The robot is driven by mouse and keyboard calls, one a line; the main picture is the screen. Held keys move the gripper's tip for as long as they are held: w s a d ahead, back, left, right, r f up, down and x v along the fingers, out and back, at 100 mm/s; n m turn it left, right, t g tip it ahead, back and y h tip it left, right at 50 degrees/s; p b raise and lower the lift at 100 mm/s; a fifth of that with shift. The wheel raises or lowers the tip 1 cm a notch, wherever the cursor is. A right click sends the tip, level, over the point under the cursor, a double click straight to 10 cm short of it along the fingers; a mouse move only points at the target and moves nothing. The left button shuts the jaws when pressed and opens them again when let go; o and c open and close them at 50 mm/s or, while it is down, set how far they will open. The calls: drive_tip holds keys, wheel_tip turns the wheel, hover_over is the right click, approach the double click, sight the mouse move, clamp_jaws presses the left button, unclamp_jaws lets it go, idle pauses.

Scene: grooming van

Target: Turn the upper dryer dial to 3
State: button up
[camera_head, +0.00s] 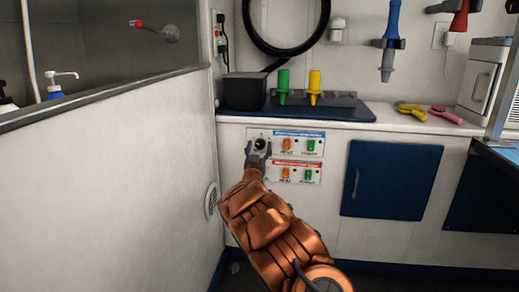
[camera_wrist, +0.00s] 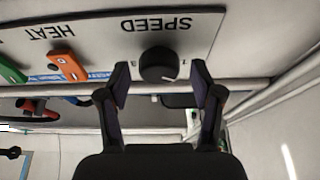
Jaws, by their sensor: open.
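The upper dryer dial (camera_head: 260,144) is a round black knob at the left of the upper panel (camera_head: 298,143), which has a blue title strip. In the wrist view the black dial (camera_wrist: 158,65) sits under the upside-down word SPEED. My gripper (camera_head: 258,158) is at the dial, covering part of its lower side in the head view. In the wrist view the open fingers of my gripper (camera_wrist: 160,80) stand on either side of the dial, with gaps visible. The dial's setting is too small to read.
A lower panel (camera_head: 292,171) with a red strip sits just below, its left end hidden by my arm. Orange (camera_head: 289,145) and green (camera_head: 310,146) switches are right of the dial. The counter (camera_head: 420,123) juts above; a white partition (camera_head: 110,190) stands left.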

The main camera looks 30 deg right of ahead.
drive_tip(key=shift+w+d+r, duration=0.2)
drive_tip(key=shift+w, duration=0.05)
drive_tip(key=shift+c, duration=0.3)
drive_tip(key=c, duration=1)
drive_tip(key=shift+c, duration=0.2)
